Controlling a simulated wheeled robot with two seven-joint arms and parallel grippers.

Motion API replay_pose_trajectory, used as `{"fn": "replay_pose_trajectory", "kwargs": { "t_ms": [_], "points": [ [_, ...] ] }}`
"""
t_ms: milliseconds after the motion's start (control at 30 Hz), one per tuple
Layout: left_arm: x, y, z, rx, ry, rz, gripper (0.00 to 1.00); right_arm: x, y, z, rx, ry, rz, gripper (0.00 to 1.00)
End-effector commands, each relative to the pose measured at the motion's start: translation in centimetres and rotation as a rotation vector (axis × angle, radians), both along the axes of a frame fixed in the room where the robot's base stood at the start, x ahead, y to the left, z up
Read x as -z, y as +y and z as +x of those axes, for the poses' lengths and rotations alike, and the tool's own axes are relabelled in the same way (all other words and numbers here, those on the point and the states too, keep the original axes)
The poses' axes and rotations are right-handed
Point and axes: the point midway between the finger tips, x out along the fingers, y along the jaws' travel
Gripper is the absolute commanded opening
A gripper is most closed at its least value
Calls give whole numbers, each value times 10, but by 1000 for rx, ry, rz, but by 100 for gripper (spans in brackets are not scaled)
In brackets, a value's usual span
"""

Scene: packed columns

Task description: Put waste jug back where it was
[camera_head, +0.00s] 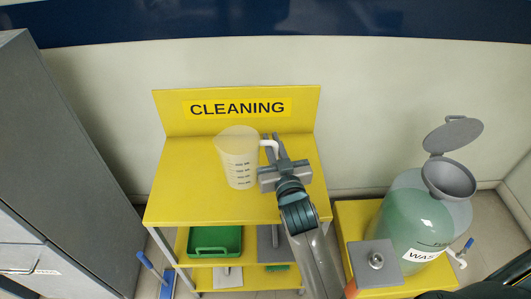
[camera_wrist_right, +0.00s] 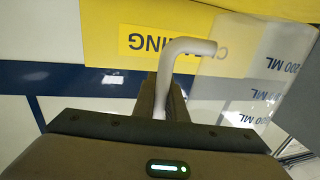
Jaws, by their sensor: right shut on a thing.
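A translucent jug (camera_head: 238,165) with dark volume marks is over the top of the yellow cleaning cart (camera_head: 170,207), left of my right gripper. It looks upright. I cannot tell whether its base touches the cart top. My right gripper (camera_head: 272,145) is shut on the jug's white handle, on the jug's right side. In the right wrist view the grey-white handle (camera_wrist_right: 187,48) rises from between the fingers (camera_wrist_right: 158,95), and the jug wall (camera_wrist_right: 235,80) shows at the right, marked 200 ML. My left gripper is not in view.
A big green waste container (camera_head: 408,222) with an open grey funnel lid (camera_head: 450,180) stands on a low yellow stand at right. A green tray (camera_head: 215,240) sits on the cart's lower shelf. A grey cabinet (camera_head: 60,170) stands at left. The cart top is otherwise clear.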

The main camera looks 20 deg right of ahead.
Motion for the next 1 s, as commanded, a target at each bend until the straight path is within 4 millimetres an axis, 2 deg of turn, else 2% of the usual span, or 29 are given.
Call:
{"fn": "replay_pose_trajectory", "kwargs": {
  "t_ms": [200, 567, 767, 900, 1000],
  "points": [
    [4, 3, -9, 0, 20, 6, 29, 10, 15, 11, 0, -2, 1, 0],
    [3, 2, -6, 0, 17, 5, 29, 12, 15, 11, 1, -1, 0, 0],
    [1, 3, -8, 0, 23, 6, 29, 32, 14, 10, 1, 2, 0, 0],
    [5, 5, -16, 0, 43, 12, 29, 47, 15, 10, 1, 1, 1, 0],
    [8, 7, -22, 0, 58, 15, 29, 51, 15, 10, 0, -1, 1, 0]
  ]
}}
